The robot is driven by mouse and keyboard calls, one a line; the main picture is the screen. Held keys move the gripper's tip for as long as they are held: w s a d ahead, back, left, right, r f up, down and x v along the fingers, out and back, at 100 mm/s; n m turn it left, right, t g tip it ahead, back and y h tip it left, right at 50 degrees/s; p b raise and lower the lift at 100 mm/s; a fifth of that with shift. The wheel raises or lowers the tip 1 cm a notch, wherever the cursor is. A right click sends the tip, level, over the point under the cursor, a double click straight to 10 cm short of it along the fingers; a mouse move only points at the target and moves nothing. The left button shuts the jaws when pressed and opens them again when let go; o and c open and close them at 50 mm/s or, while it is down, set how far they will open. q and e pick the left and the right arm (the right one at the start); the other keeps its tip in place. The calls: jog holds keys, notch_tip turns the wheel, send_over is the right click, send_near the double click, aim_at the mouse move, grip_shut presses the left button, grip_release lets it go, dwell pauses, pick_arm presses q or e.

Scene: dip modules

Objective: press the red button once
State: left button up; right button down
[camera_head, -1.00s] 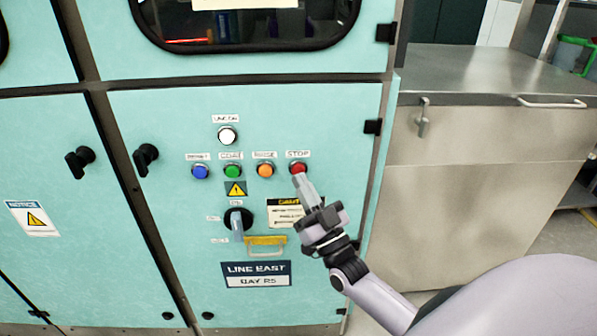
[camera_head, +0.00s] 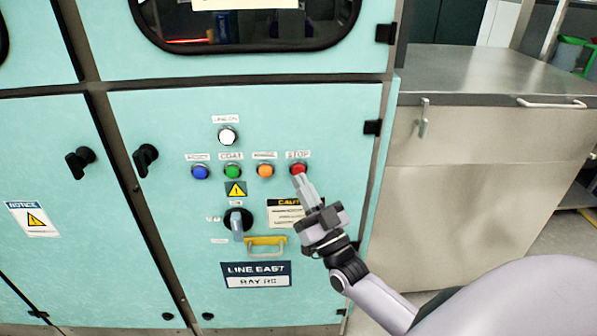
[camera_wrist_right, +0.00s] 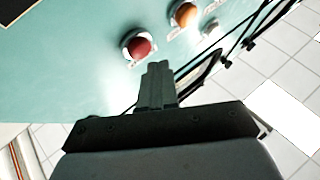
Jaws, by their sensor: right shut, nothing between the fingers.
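The red button (camera_head: 298,169) sits under a STOP label at the right end of a row of buttons on the teal cabinet (camera_head: 330,110). My right gripper (camera_head: 299,178) is shut and empty, its fingertips just below the red button in the head view. In the right wrist view the red button (camera_wrist_right: 139,46) is fully visible, beyond and slightly left of the fingertips (camera_wrist_right: 158,66). A small gap shows there between tips and button; I cannot tell its depth. My left gripper is not in view.
Orange (camera_head: 265,171), green (camera_head: 232,172) and blue (camera_head: 200,172) buttons lie left of the red one, with a white one (camera_head: 227,135) above. A rotary handle (camera_head: 238,222) and yellow handle (camera_head: 266,242) sit below. A metal counter (camera_head: 480,75) stands at the right.

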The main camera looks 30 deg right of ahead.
dwell(0.7)
jog(key=shift+w+d, duration=0.2)
jog(key=shift+w, duration=0.15)
jog(key=shift+w+d+b, duration=0.25)
jog(key=shift+w+b, duration=0.1)
jog(key=shift+w, duration=0.05)
dwell(0.6)
jog(key=shift+s, duration=0.1)
jog(key=shift+s+a+p, duration=0.45)
jog(key=shift+s+p, duration=0.05)
jog(key=shift+s, duration=0.15)
jog(key=s+a, duration=0.1)
jog(key=s+p, duration=0.1)
jog(key=s, duration=0.1)
jog(key=s+a+p, duration=0.1)
jog(key=shift+s+a, duration=0.15)
jog(key=shift+a, duration=0.15)
